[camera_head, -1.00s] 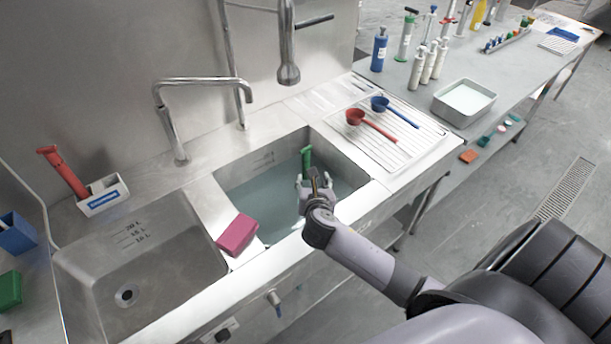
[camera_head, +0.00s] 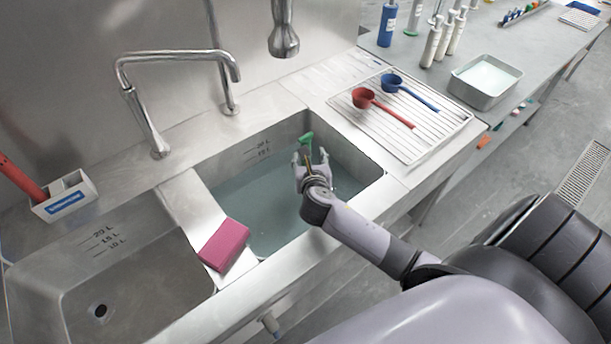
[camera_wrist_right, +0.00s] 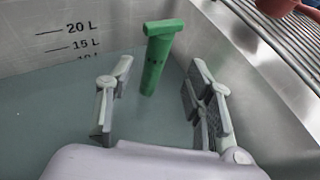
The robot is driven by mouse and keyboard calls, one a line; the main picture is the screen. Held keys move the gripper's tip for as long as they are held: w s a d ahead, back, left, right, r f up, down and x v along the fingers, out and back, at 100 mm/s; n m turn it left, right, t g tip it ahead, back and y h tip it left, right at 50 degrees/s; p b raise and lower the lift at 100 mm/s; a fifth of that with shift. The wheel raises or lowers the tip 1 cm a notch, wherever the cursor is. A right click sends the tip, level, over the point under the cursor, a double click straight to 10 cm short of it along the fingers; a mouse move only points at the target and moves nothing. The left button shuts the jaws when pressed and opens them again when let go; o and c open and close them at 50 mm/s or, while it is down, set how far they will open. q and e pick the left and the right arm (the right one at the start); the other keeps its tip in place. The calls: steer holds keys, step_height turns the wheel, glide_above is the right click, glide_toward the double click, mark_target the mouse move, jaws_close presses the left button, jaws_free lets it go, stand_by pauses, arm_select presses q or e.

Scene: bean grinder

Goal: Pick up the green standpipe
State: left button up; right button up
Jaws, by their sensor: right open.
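The green standpipe (camera_head: 306,139) stands upright in the water of the right basin (camera_head: 270,190), near its back wall. In the right wrist view the standpipe (camera_wrist_right: 158,55) shows its T-shaped top and its shaft going down to the water. My right gripper (camera_head: 311,160) is over the basin in front of the standpipe and hides its lower part in the head view. In the wrist view the gripper (camera_wrist_right: 163,95) is open, with the standpipe beyond the fingertips and between their lines, apart from both. My left gripper is not in view.
A pink sponge (camera_head: 224,244) lies on the divider by the empty left basin (camera_head: 140,290). A faucet (camera_head: 150,100) and a hanging spray head (camera_head: 284,40) are behind. A red scoop (camera_head: 365,98) and blue scoop (camera_head: 393,83) lie on the drainboard (camera_head: 420,140) at right.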

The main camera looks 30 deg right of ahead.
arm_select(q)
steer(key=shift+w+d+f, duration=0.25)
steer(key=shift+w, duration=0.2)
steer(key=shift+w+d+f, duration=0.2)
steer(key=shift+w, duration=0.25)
arm_select(e)
steer(key=x, duration=0.8)
steer(key=shift+a, duration=0.15)
steer(key=shift+c, duration=0.6)
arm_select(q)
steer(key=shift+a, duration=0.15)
arm_select(e)
jaws_close()
